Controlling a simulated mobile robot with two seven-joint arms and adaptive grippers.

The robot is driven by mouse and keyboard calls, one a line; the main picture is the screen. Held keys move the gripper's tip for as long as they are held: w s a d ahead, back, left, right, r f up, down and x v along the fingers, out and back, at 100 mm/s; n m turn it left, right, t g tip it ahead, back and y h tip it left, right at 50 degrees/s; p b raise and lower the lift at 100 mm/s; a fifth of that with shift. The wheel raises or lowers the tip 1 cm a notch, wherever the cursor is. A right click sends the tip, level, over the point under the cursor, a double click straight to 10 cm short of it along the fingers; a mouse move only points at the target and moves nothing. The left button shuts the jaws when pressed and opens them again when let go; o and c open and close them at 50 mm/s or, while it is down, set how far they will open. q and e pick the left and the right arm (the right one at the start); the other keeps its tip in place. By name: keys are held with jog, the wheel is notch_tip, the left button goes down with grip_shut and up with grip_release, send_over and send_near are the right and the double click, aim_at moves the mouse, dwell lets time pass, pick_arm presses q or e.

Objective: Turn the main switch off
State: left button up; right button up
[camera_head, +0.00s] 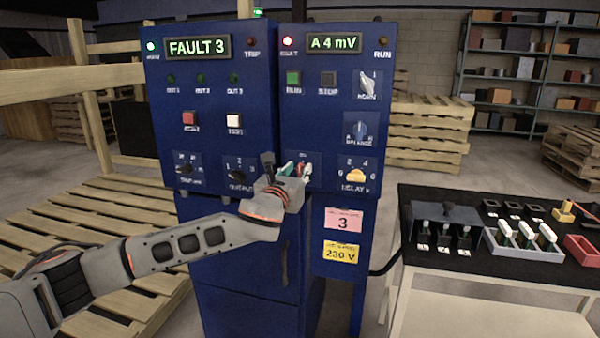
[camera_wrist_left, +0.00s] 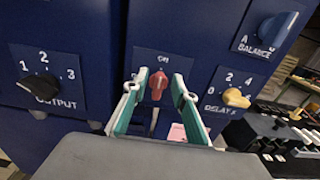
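The red rotary switch (camera_wrist_left: 157,85) is on a blue plate in the left wrist view. Its handle stands upright, toward the "ON" mark above it. I take it to be the main switch; any other wording on its plate is hidden. My left gripper (camera_wrist_left: 158,92) is open, with one green-padded finger on each side of the red handle. Gaps show between the pads and the handle. In the head view my left gripper (camera_head: 297,170) is in front of the lower right panel and hides most of this switch. My right gripper is in neither view.
A black OUTPUT knob (camera_wrist_left: 40,87) is left of the switch and a yellow DELAY knob (camera_wrist_left: 236,98) is right. The BALANCE knob (camera_wrist_left: 277,28) is higher right. The blue cabinet (camera_head: 243,265) stands beside a black-topped table (camera_head: 500,262) with small parts. Pallets (camera_head: 75,240) lie left.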

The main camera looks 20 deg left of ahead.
pick_arm(q)
jog(key=shift+w, duration=0.6)
jog(key=shift+r, duration=0.1)
